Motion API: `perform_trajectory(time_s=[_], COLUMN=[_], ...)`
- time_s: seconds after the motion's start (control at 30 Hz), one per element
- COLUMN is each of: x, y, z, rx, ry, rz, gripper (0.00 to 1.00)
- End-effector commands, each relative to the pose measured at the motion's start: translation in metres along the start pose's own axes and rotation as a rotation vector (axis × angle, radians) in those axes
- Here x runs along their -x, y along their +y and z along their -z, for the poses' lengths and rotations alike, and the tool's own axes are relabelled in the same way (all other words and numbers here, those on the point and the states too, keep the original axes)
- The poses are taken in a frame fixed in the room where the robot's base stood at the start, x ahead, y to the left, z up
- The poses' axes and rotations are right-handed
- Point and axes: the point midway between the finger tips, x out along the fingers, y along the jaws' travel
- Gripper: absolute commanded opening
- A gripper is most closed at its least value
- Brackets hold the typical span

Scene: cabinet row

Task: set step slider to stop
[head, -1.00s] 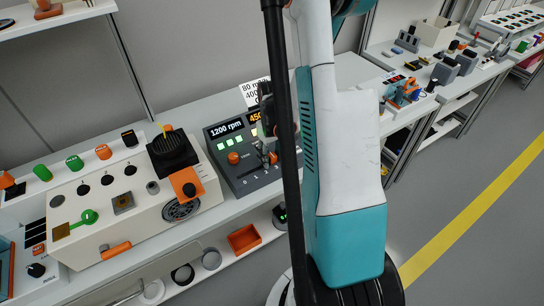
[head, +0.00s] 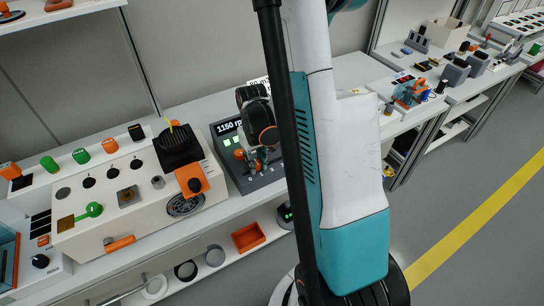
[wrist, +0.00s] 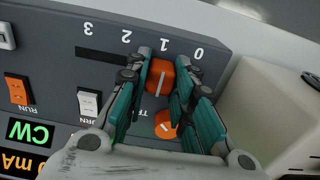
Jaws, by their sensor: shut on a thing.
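The orange slider knob (wrist: 160,77), with a pale line on it, sits in a dark slot on the grey control panel (wrist: 50,50). The wrist view shows the panel upside down, with a row of numbers from 0 to 3 along the slot. The knob is roughly beside the 1. My gripper (wrist: 162,83) has a teal finger on each side of the knob and is shut on it. In the head view my gripper (head: 262,160) reaches down onto the panel (head: 237,180) and hides the knob.
An orange round dial (wrist: 165,128) lies between the fingers, nearer the palm. RUN (wrist: 17,90) and another switch (wrist: 88,103) are beside the gripper. A cream console (head: 130,190) stands left of the panel. An orange bin (head: 248,237) is on the shelf below.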

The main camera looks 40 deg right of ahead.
Motion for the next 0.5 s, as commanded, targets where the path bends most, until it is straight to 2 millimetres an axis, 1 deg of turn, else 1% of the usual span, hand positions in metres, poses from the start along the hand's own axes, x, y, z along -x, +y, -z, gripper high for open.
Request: perform_trajectory(time_s=[0.03, 0.1, 0.2, 0.3, 0.5], x=[-0.001, -0.001, -0.001, 0.0, 0.0], y=[-0.013, -0.025, -0.036, -0.042, -0.043], z=[0.0, 0.0, 0.0, 0.0, 0.0], rx=[0.007, 0.005, 0.003, 0.001, 0.0], ry=[0.001, 0.001, 0.001, 0.001, 0.001], rz=[0.0, 0.0, 0.0, 0.001, 0.003], gripper=[0.0, 0.0, 0.0, 0.0, 0.0])
